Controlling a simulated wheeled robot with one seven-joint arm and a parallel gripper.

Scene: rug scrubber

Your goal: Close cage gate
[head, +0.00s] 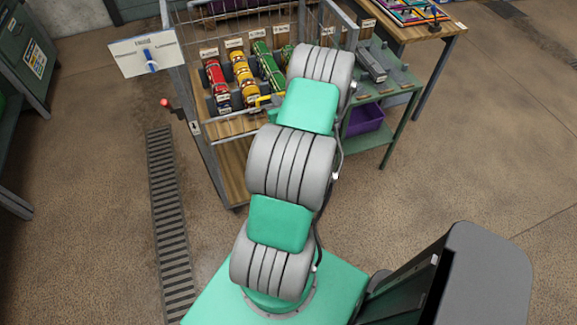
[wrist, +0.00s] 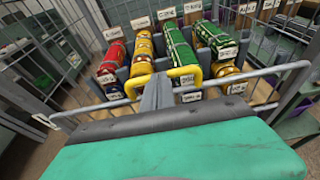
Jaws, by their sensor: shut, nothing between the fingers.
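The cage (head: 206,150) is a grey metal frame with wire sides, standing beyond my arm. A grey rail with thin bars below it, seemingly the gate (wrist: 262,72), crosses its front in the wrist view. A yellow handle (wrist: 184,71) is on this rail, and it also shows in the head view (head: 262,100). My gripper (wrist: 157,92) is shut and empty, right at the handle's left part. I cannot tell whether it touches the handle or whether the gate is fully closed. In the head view my arm hides the gripper and part of the cage front.
Rolled red (head: 217,82), yellow (head: 243,80) and green (head: 266,64) rugs with labels lie inside the cage. A red-knobbed lever (head: 166,103) sticks out at the left post. A green bench (head: 385,92) with a purple bin (head: 365,118) stands right.

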